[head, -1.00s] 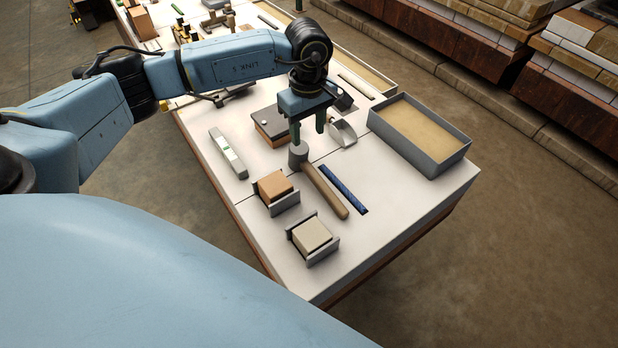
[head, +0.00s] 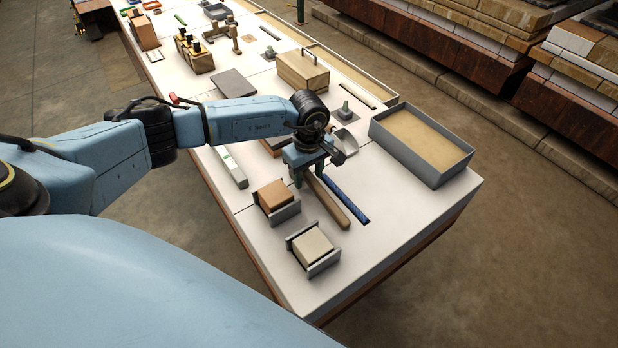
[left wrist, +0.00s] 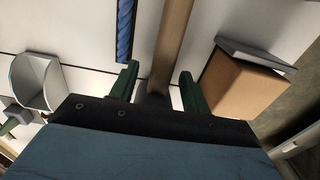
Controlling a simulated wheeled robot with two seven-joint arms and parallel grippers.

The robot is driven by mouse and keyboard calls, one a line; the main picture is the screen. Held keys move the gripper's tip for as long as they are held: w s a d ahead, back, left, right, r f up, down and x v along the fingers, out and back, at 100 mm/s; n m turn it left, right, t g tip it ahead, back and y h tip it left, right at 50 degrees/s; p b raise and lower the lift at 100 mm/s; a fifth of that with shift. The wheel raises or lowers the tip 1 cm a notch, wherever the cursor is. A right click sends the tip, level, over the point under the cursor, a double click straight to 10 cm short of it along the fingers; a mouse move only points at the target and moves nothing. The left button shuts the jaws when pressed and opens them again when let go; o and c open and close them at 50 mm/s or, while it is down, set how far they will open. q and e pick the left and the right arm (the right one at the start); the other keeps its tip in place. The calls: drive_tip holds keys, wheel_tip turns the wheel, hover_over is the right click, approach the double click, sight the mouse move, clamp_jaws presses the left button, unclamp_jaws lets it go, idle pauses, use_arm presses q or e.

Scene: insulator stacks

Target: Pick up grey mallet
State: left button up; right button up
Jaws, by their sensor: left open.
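The grey mallet (head: 331,203) lies on the white table with its brown wooden handle pointing toward the front right. Its grey head is hidden behind my left gripper in the head view. My left gripper (head: 309,184) is over the head end of the mallet, pointing down. In the left wrist view the handle (left wrist: 171,45) runs between the two green fingers of the gripper (left wrist: 160,88), with a gap on both sides. The fingers are open. I cannot tell the exact height of the fingertips. My right gripper is not in view.
An orange-brown block in a grey holder (head: 275,199) stands close left of the mallet, and a pale block in a holder (head: 313,247) stands in front. A blue rope-like strip (head: 346,198) lies just right of the handle. A grey sand tray (head: 432,170) stands further right.

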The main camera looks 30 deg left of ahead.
use_arm(q)
drive_tip(key=shift+f, duration=0.3)
drive_tip(key=shift+c, duration=0.5)
clamp_jaws()
drive_tip(key=shift+r, duration=0.1)
wheel_tip(320, 180, up, 10)
drive_tip(key=shift+p, duration=0.5)
